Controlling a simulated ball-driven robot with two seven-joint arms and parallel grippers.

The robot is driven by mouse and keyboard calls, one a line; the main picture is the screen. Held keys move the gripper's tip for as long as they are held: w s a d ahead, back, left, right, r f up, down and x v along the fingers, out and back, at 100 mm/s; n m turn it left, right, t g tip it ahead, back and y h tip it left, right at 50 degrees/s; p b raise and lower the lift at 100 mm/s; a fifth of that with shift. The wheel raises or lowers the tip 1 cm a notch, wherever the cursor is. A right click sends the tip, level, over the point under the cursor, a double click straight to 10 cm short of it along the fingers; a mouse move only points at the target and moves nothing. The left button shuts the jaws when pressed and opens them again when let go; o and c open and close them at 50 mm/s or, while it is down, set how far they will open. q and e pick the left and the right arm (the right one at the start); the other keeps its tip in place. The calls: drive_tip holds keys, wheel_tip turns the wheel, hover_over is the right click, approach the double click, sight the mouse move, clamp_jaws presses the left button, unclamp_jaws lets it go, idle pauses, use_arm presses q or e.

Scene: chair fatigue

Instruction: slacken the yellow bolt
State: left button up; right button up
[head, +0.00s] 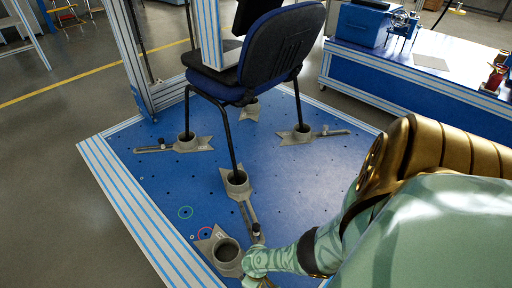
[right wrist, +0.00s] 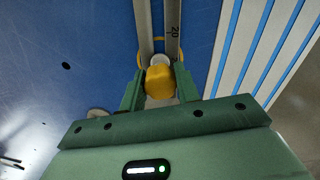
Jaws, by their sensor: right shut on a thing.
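The yellow bolt (right wrist: 160,80) shows in the right wrist view, on a slotted grey bar (right wrist: 145,25) marked 20. My right gripper (right wrist: 160,88) has its green jaws on both sides of the bolt head and is shut on it. In the head view my right arm comes in from the right, and my right gripper (head: 262,280) is at the bottom edge beside a grey clamp cup (head: 227,250). The bolt is hidden there. My left gripper is in neither view.
A dark blue chair (head: 275,55) stands with its legs in grey cups on the blue plate (head: 155,185). A striped frame post (head: 128,55) stands left, a blue bench (head: 400,80) right.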

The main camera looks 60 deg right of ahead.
drive_tip(key=o, duration=1)
drive_tip(key=shift+w, duration=0.1)
drive_tip(key=m, duration=0.3)
drive_tip(key=shift+m, duration=0.6)
drive_tip(key=m, duration=0.3)
drive_tip(key=shift+m+p, duration=0.4)
